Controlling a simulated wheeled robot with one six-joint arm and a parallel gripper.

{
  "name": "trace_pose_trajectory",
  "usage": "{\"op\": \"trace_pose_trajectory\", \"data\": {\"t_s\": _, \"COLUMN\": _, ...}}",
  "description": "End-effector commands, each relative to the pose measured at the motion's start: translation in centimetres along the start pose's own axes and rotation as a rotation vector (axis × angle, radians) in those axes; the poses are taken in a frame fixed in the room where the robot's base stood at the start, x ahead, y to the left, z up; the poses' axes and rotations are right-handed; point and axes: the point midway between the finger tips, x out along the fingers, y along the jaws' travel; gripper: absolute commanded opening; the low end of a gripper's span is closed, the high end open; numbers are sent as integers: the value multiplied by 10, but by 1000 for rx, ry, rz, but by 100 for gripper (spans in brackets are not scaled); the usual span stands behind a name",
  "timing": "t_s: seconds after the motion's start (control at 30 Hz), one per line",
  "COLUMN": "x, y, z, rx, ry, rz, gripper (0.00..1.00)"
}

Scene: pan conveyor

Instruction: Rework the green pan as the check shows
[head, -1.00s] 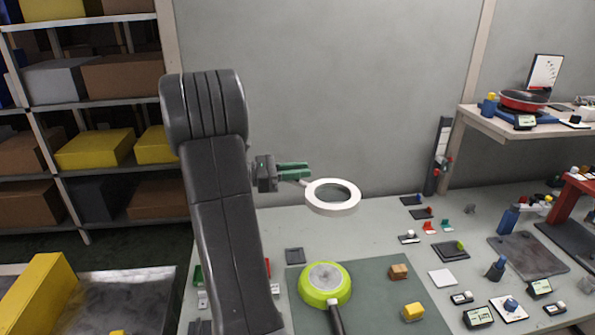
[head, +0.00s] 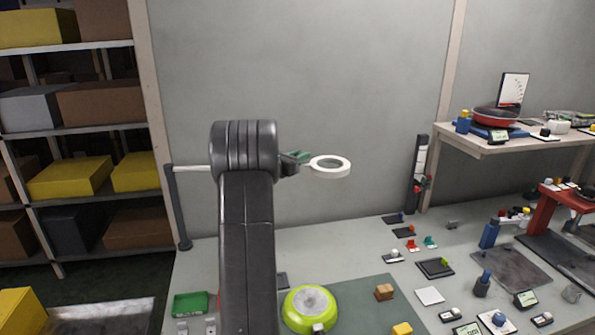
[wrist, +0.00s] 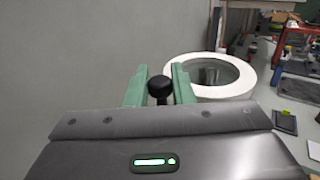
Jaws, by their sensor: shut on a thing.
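The green pan (head: 312,306) lies upside down on a dark green mat (head: 360,298), its grey base facing up. Its handle points toward the bottom edge of the head view and is mostly cut off. My gripper (head: 304,157) is high above the bench, at the back by the wall. It is shut on a black knob (wrist: 160,86) beside a white ring magnifier (head: 331,167). The ring also shows in the wrist view (wrist: 243,78), just right of the fingers. The ring is well above and behind the pan, not over it.
A grey post with a horizontal rod (head: 190,168) stands left of my arm. A tan block (head: 384,292) and a yellow block (head: 402,329) sit right of the pan. A green tray (head: 190,305) is at left. A red pan (head: 497,117) rests on the raised back-right table.

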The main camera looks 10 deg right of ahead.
Motion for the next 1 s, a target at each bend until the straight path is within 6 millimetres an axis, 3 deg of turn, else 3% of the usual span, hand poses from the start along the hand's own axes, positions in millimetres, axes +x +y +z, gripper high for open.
{"op": "trace_pose_trajectory", "data": {"t_s": 0.3, "x": 22, "y": 25, "z": -1, "rx": 1, "ry": 1, "rz": 79, "gripper": 0}}
{"op": "trace_pose_trajectory", "data": {"t_s": 0.7, "x": 23, "y": 29, "z": 3, "rx": 4, "ry": -3, "rz": 89, "gripper": 0}}
{"op": "trace_pose_trajectory", "data": {"t_s": 0.73, "x": 23, "y": 29, "z": 3, "rx": 4, "ry": -4, "rz": 89, "gripper": 23}}
{"op": "trace_pose_trajectory", "data": {"t_s": 0.8, "x": 23, "y": 29, "z": 3, "rx": 3, "ry": -4, "rz": 89, "gripper": 37}}
{"op": "trace_pose_trajectory", "data": {"t_s": 1.0, "x": 23, "y": 28, "z": 2, "rx": 2, "ry": -1, "rz": 87, "gripper": 40}}
